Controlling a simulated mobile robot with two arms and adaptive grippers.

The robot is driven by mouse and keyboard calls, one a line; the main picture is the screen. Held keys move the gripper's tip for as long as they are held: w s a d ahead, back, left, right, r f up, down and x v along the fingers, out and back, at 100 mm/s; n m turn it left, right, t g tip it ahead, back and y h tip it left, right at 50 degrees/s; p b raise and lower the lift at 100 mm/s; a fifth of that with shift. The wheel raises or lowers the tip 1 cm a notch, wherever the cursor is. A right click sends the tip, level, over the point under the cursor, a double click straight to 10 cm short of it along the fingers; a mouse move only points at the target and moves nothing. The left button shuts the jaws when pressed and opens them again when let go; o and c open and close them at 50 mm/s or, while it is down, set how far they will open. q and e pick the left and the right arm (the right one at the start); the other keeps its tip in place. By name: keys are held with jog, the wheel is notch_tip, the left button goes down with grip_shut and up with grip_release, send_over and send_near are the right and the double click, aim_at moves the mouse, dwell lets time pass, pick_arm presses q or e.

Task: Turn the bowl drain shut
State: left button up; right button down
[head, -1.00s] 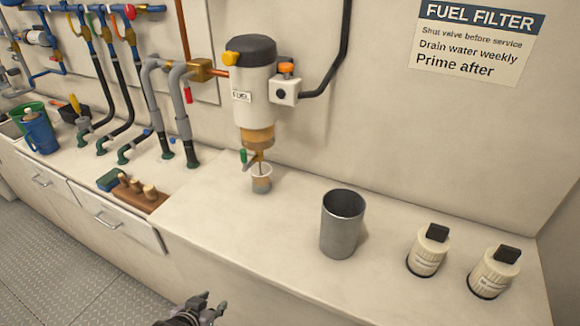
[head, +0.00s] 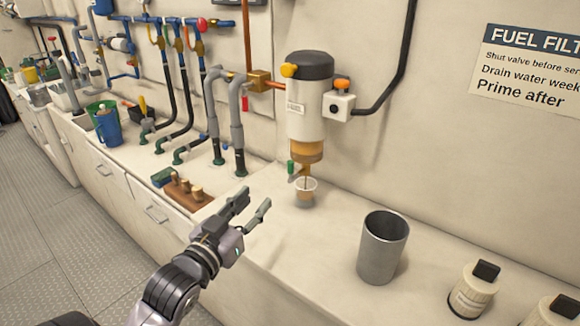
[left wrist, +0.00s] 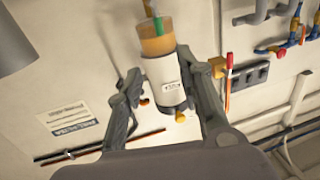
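The fuel filter (head: 310,105) hangs on the wall, with a white body, dark cap and amber bowl (head: 307,152) at its lower end. The bowl drain's green handle (head: 291,168) sits under the bowl, pointing up on its left side. A thin brownish line runs from the drain into a small cup (head: 305,194) below. My left gripper (head: 256,197) is open and empty, in front of and left of the cup, apart from the drain. In the left wrist view the filter appears upside down between the open fingers, with the green handle (left wrist: 157,27) near the top. My right gripper is not in view.
A metal canister (head: 382,247) stands right of the cup, with two cream filter cartridges (head: 472,292) beyond. A wooden block with plugs (head: 186,190) and hoses (head: 238,130) lie to the left. The counter before the cup is clear.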

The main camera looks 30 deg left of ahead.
aim_at(289, 165)
pick_arm(q)
jog(key=w, duration=0.5)
jog(key=w+a+p, duration=0.1)
jog(key=w, duration=0.5)
jog(key=w+a+p, duration=0.1)
jog(key=w, duration=0.4)
jog(key=shift+w, duration=0.25)
jog(key=shift+f, duration=0.1)
grip_shut()
